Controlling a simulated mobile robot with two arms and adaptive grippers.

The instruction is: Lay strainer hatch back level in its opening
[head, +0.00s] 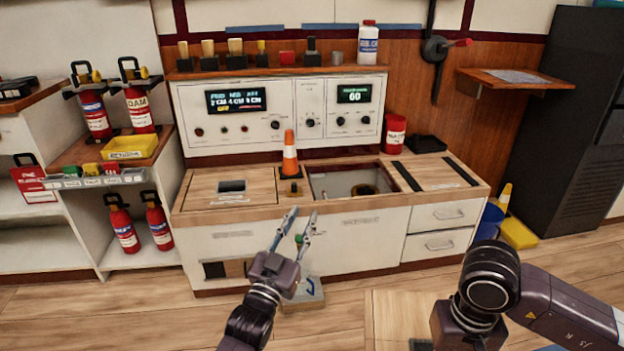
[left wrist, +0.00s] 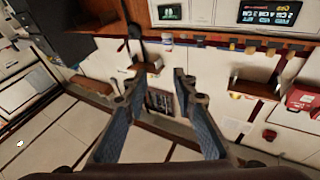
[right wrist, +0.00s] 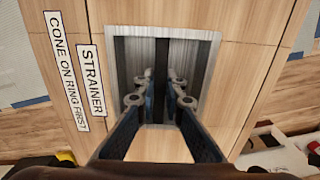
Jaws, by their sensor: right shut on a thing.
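The strainer hatch (head: 390,305) is a pale wood panel low in front of the counter in the head view, clear of its opening. In the right wrist view the hatch (right wrist: 235,20) fills the middle, with a "STRAINER" label and a recessed metal pull. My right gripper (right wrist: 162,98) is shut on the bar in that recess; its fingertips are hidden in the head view. The opening (head: 312,185) in the counter is uncovered, with a dark round fitting inside. My left gripper (head: 298,218) is open and empty before the counter front; it also shows in the left wrist view (left wrist: 157,85).
An orange cone (head: 290,160) stands beside the opening's left edge. A closed wood hatch (head: 255,188) lies left of it, and a black-striped top (head: 432,170) lies right. The control panel (head: 270,110) rises behind.

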